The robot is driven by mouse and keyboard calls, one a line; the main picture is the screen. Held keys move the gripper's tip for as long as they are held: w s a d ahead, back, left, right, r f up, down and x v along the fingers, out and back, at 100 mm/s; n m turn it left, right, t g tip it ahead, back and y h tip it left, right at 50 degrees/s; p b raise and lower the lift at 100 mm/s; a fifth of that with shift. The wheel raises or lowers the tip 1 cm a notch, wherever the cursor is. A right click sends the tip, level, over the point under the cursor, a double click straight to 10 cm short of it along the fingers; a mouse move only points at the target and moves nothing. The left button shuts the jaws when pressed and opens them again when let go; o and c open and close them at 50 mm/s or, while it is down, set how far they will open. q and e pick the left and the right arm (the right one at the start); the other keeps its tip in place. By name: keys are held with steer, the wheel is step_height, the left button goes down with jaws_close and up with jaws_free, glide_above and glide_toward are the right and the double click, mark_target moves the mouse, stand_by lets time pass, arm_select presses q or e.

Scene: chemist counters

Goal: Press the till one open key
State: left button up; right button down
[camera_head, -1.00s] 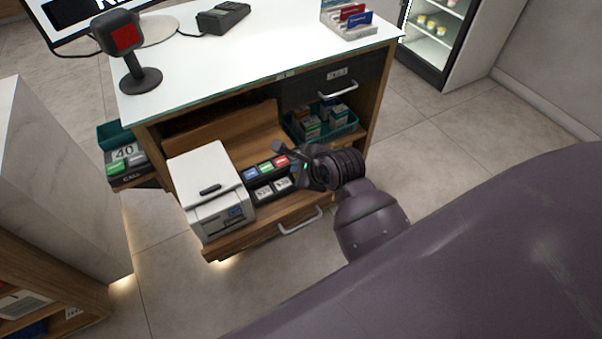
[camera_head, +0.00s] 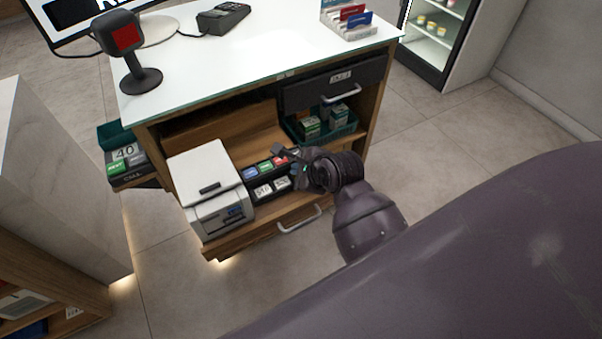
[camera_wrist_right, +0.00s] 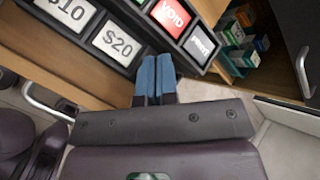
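A dark key panel (camera_head: 247,182) on the low wooden shelf has blue, green and red keys in its back row and white keys in front. I cannot make out a till one open key. My right gripper (camera_wrist_right: 156,60) is shut and empty, its blue fingertips close to the panel's edge; contact is unclear. A dark labelled drawer (camera_head: 310,93) stands out from under the counter top. My left gripper is not in view.
A white printer (camera_head: 205,175) stands left of the panel. A green tray of boxes (camera_head: 345,130) is on the right, under the drawer. The counter top (camera_head: 260,50) overhangs the shelf. A keypad box reading 40 (camera_head: 125,153) is at far left. The floor at right is clear.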

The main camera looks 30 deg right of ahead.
steer(key=shift+d+f, duration=0.1)
steer(key=shift+f, duration=0.05)
steer(key=shift+r, duration=1.1)
steer(key=shift+w+r, duration=0.1)
steer(key=shift+r, duration=2.4)
